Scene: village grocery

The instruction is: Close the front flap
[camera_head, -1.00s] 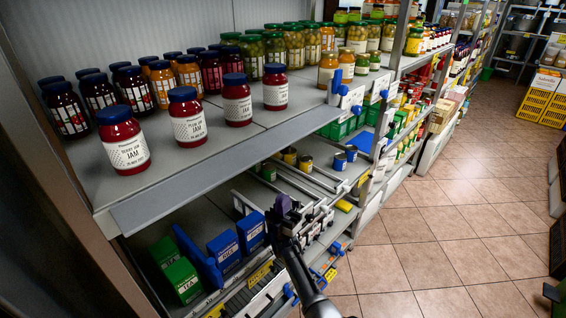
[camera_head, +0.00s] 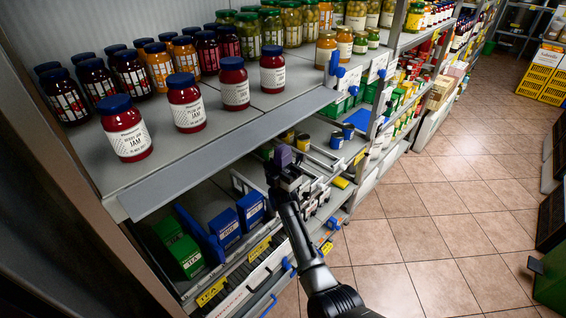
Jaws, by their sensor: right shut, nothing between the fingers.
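My right gripper (camera_head: 284,168) is shut and empty, with its arm reaching in from the bottom of the head view. It is at the front of the lower shelf, just below the upper shelf's front edge. A long grey strip (camera_head: 235,150) runs along the front of that upper shelf and slopes outward. Pale rails and panels with blue knobs (camera_head: 287,264) line the lower shelf front. I cannot tell for sure which part is the front flap, nor whether the gripper touches any panel. My left gripper is not in view.
Jam jars (camera_head: 126,130) and pickle jars (camera_head: 291,24) stand on the upper shelf. Green tea boxes (camera_head: 184,256) and blue boxes (camera_head: 226,228) stand below. Shelving continues to the back right. The tiled floor (camera_head: 425,215) is clear, with yellow crates (camera_head: 538,78) far off.

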